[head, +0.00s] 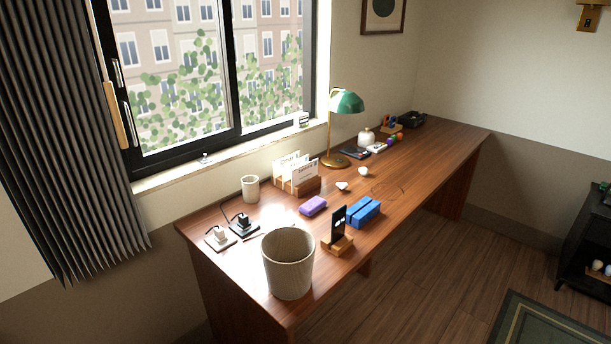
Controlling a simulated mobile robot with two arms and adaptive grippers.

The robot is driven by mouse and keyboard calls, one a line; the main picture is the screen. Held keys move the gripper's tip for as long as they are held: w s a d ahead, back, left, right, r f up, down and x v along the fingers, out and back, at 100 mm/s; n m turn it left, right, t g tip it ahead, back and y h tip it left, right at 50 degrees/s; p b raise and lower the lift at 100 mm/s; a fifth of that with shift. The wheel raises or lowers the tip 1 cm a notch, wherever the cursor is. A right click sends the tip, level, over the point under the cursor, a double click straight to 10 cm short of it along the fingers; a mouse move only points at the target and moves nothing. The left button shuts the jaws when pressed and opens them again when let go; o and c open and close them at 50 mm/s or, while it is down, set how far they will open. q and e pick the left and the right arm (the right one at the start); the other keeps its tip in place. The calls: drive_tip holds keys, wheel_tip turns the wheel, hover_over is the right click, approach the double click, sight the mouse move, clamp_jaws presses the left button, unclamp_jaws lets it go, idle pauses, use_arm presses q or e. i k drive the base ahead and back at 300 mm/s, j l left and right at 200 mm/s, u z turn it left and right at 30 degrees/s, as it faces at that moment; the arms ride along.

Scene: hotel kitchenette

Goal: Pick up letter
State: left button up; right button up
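Several white letters (305,172) stand upright in a wooden letter holder (299,188) on the desk, near the window side. The letters carry dark handwriting too small to read with certainty. Neither of my grippers shows in the head view.
The long wooden desk (408,178) runs along the window wall. A large ribbed bin (288,264), a phone on a stand (337,231), a blue box (362,212), a purple block (313,206) and a white cup (250,189) stand around the holder. A green lamp (346,102) is behind it.

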sight(300, 174)
drive_tip(key=l+u, duration=0.15)
drive_tip(key=u, duration=0.2)
drive_tip(key=i+l+u, duration=0.1)
drive_tip(key=u, duration=0.25)
drive_tip(key=l+u, duration=0.2)
drive_tip(key=u, duration=0.2)
drive_tip(key=l+u, duration=0.15)
drive_tip(key=l, duration=0.3)
drive_tip(key=l+u, duration=0.15)
drive_tip(key=l, duration=0.25)
drive_tip(key=k+l+u, duration=0.15)
drive_tip(key=l, duration=0.3)
drive_tip(key=k+l+u, duration=0.15)
drive_tip(key=l, duration=0.25)
drive_tip(key=l+u, duration=0.15)
drive_tip(key=l, duration=0.3)
drive_tip(key=k+l+u, duration=0.15)
drive_tip(key=l, duration=0.25)
